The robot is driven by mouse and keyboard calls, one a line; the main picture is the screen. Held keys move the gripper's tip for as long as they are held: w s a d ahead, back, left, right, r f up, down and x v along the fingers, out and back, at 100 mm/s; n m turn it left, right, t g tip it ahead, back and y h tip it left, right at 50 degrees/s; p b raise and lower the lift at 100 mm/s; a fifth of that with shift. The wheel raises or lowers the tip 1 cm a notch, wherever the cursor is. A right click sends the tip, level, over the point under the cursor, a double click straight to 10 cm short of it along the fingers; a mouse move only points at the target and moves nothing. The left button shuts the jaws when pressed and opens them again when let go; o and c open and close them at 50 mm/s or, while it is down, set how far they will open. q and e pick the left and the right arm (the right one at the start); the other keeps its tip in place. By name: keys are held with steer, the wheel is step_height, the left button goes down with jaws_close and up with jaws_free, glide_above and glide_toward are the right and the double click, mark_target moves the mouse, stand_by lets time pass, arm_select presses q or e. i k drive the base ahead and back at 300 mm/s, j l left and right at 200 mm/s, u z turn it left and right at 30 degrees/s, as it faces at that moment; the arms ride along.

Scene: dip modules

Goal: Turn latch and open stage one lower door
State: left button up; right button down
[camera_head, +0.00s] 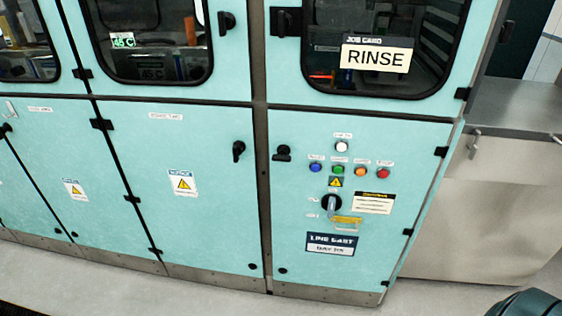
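Teal lower doors run along the front of a machine, and all look closed. The middle lower door (185,225) has a small label at its top, a yellow warning sign and a black latch (238,150) at its upper right. The left lower door (60,155) has a similar warning sign, with a black latch (5,129) at its left edge. The right lower door (300,225) has a black latch (282,153) at its upper left. The small labels are too blurred to tell which door is stage one. Neither gripper is in view.
Upper windowed doors stand above, one with a RINSE card (376,58). A grey metal counter (505,185) stands at right. The floor (100,290) in front looks clear.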

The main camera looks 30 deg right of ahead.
mark_target(412, 144)
steer(key=l+z, duration=0.1)
steer(key=z, duration=0.25)
steer(key=l+z, duration=0.15)
steer(key=z, duration=0.25)
